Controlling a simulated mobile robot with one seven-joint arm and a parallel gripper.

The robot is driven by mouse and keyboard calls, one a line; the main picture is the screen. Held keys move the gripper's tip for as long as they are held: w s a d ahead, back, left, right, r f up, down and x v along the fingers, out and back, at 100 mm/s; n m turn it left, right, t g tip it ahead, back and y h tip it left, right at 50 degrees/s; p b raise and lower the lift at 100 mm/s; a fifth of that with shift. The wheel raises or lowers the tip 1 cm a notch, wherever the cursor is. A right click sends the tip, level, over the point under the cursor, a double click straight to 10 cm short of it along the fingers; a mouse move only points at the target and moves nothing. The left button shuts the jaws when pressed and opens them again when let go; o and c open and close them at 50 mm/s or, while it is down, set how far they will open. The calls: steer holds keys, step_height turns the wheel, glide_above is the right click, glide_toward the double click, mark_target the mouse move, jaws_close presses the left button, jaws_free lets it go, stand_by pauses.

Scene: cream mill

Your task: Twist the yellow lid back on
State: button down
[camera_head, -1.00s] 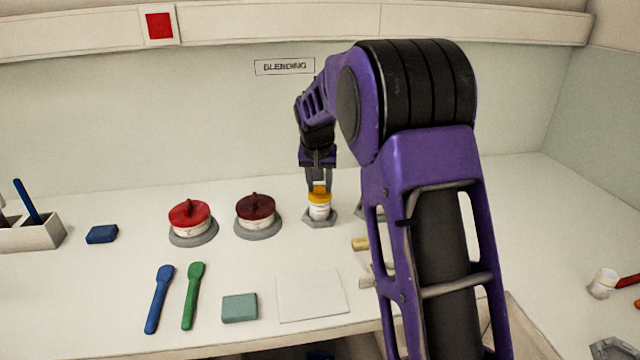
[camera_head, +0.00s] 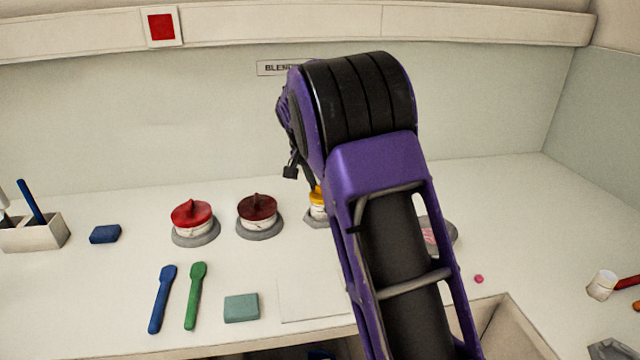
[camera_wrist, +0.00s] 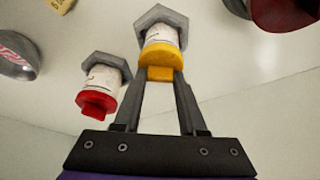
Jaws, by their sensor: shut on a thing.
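The yellow lid (camera_wrist: 166,56) sits on a white jar (camera_wrist: 162,34) in a grey hexagonal holder (camera_wrist: 158,14). My gripper (camera_wrist: 161,76) is shut on the raised grip of the yellow lid, with a finger on each side. In the head view the yellow lid (camera_head: 315,194) and jar show only in part, at the left edge of my arm. My fingertips are hidden there. Whether the lid sits tight on the jar I cannot tell.
A red-lidded jar (camera_wrist: 102,91) stands beside the yellow one in the wrist view. Red-lidded (camera_head: 191,213) and dark-red-lidded (camera_head: 257,212) pots stand left in the head view. Blue (camera_head: 161,300) and green (camera_head: 195,297) spatulas lie in front. A pink ball (camera_head: 479,279) lies right.

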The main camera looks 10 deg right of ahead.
steer(key=m+g+p, duration=0.1)
steer(key=m+p, duration=0.1)
steer(key=m, duration=0.1)
steer(key=shift+w+a+m+h, duration=0.1)
steer(key=shift+m+h, duration=0.3)
steer(key=shift+f+m+g+p, duration=0.1)
steer(key=shift+m+g+p, duration=0.3)
steer(key=shift+m+p, duration=0.2)
steer(key=shift+m+p, duration=0.45)
steer(key=shift+m, duration=0.05)
steer(key=shift+m+g+h+p, duration=0.3)
steer(key=shift+m+p, duration=0.2)
steer(key=shift+m, duration=0.5)
steer(key=shift+f, duration=0.1)
